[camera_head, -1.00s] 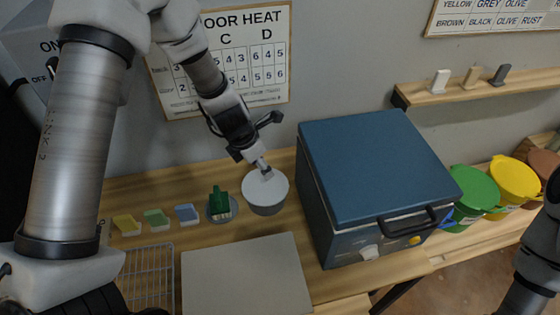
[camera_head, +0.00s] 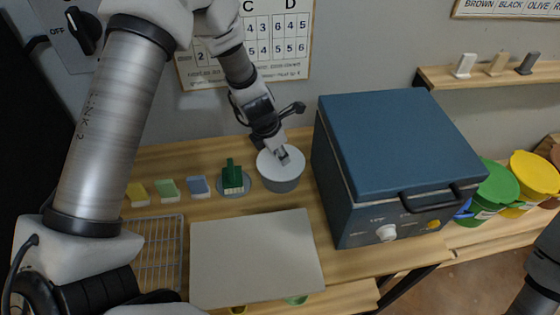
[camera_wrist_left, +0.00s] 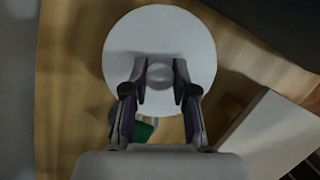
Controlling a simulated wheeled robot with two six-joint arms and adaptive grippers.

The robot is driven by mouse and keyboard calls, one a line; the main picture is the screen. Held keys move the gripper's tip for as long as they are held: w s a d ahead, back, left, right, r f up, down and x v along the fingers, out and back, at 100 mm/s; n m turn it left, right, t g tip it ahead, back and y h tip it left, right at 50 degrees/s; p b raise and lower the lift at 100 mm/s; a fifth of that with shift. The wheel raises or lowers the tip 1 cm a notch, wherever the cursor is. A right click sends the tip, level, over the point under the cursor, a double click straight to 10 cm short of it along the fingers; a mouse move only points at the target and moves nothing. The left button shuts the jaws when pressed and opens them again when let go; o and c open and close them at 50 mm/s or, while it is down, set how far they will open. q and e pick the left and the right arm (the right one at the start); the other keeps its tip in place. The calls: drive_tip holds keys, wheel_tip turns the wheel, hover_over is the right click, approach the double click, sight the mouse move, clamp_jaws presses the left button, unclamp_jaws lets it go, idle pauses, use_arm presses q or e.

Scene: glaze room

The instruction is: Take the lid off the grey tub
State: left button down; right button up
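The grey tub (camera_head: 284,186) stands on the wooden bench, left of the blue kiln-like box. Its pale round lid (camera_head: 264,162) sits on top and fills much of the left wrist view (camera_wrist_left: 125,45). A small round knob (camera_wrist_left: 160,73) is in the middle of the lid. My left gripper (camera_head: 283,155) points down at the lid from above. No gap shows between lid and tub. My right gripper is not in view.
The blue box (camera_head: 395,140) stands close right of the tub. A green brush-like block on a round base (camera_head: 232,178) is close left, beside small coloured tiles (camera_head: 198,186). A grey board (camera_head: 255,260) and wire rack (camera_head: 160,250) lie in front. Green (camera_head: 490,195) and yellow (camera_head: 532,178) tubs stand far right.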

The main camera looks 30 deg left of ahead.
use_arm(q)
wheel_tip(320, 180, up, 10)
drive_tip(key=p, duration=0.8)
